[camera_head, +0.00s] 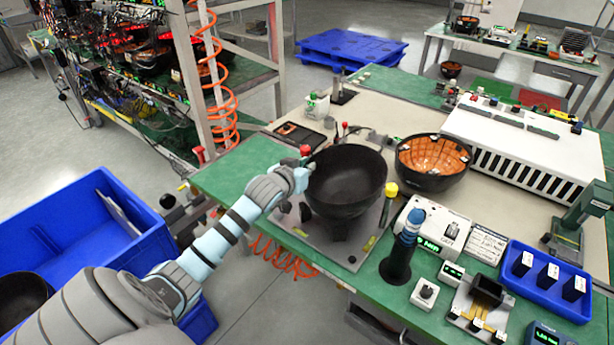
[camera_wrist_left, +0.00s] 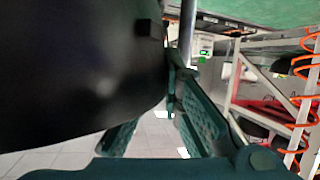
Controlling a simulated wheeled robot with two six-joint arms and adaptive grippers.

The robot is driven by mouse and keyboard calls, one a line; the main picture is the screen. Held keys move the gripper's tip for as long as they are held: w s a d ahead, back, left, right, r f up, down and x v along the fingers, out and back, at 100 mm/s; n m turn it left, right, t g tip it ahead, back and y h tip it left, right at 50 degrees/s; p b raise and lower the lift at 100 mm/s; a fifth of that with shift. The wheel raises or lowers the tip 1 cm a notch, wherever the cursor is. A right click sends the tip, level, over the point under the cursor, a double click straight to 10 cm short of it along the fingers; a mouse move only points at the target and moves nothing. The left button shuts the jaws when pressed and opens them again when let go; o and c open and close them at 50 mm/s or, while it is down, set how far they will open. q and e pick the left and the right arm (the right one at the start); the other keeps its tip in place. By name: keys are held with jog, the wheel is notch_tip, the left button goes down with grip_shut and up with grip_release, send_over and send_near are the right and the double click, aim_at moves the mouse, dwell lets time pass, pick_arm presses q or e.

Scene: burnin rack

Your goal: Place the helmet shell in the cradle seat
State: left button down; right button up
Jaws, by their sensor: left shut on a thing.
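The helmet shell (camera_head: 346,182) is a black bowl, open side up, over the cradle on the bench. My left gripper (camera_head: 303,174) is shut on its left rim. In the left wrist view the dark shell (camera_wrist_left: 75,65) fills the left side, next to the gripper's green fingers (camera_wrist_left: 176,85). The cradle's grey base plate (camera_head: 350,252) shows below, with yellow marks and red-capped and yellow-capped posts around the shell. The shell hides the seat, so I cannot tell whether it touches it. My right gripper is not in view.
A second black shell with an orange inside (camera_head: 432,160) stands to the right. A dark blue-topped tool (camera_head: 402,250), a white meter box (camera_head: 440,228) and a blue tray (camera_head: 550,282) crowd the front right. A blue bin (camera_head: 75,225) stands left of the bench.

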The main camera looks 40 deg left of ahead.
pick_arm(q)
jog(key=shift+f, duration=1.05)
jog(key=c, duration=1.8)
grip_release()
jog(key=shift+o, duration=0.2)
jog(key=shift+r, duration=0.2)
jog(key=p+v, duration=0.3)
jog(key=v, duration=0.9)
jog(key=shift+f, duration=0.1)
